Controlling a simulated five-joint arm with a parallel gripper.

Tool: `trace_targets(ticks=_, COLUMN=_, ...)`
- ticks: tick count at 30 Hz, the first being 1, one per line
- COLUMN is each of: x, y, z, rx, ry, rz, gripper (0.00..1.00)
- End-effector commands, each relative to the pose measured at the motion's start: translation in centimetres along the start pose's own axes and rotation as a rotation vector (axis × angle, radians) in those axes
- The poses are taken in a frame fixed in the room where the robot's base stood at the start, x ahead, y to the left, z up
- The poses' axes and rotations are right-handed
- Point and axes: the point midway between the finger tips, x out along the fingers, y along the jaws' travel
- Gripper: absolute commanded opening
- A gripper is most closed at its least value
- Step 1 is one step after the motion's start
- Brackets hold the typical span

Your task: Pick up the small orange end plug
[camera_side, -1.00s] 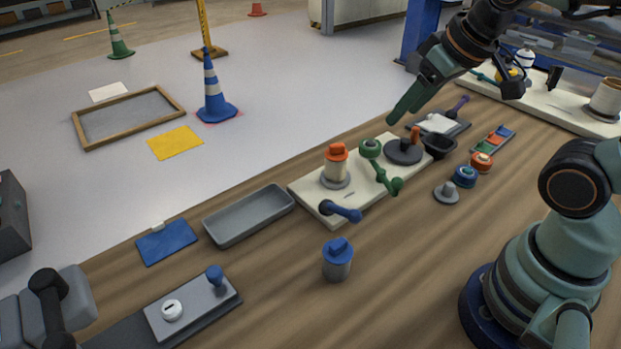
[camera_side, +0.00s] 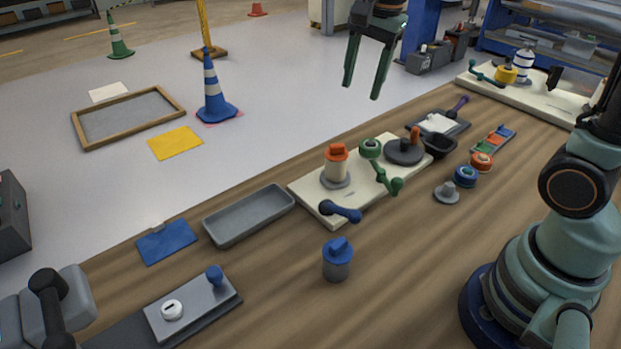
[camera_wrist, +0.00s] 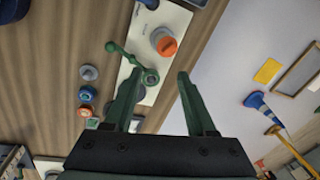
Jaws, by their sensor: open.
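A small round orange plug (camera_side: 481,160) lies on the wooden bench, at the far end of a short row with a blue plug (camera_side: 466,176) and a grey plug (camera_side: 447,191). In the wrist view the orange plug (camera_wrist: 85,110) is left of my fingers, beside the blue one (camera_wrist: 87,93). A larger orange cap (camera_side: 336,153) tops a cream roller on the pale board; it also shows in the wrist view (camera_wrist: 167,46). My gripper (camera_side: 362,90) is open and empty, raised high with fingers pointing down, well apart from the plugs.
The pale board (camera_side: 312,195) carries a green crank (camera_side: 383,168) and a dark disc with an orange peg. Bare wood lies in front of the row.

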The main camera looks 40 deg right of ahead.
Motion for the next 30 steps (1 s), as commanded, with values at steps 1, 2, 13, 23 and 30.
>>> trace_targets(ticks=1, x=0.8, y=-1.0, z=-0.2, rx=0.109, ry=-0.007, rz=0.033, gripper=0.56)
trace_targets(ticks=2, x=1.1, y=-1.5, z=-0.3, rx=0.177, ry=-0.009, rz=0.05, gripper=0.56)
trace_targets(ticks=13, x=4.7, y=-4.8, z=-1.1, rx=0.726, ry=0.019, rz=0.184, gripper=0.56)
trace_targets(ticks=23, x=8.8, y=-4.2, z=-1.0, rx=0.762, ry=0.024, rz=0.195, gripper=0.56)
trace_targets(ticks=30, x=11.5, y=-3.7, z=-0.9, rx=0.761, ry=0.023, rz=0.191, gripper=0.56)
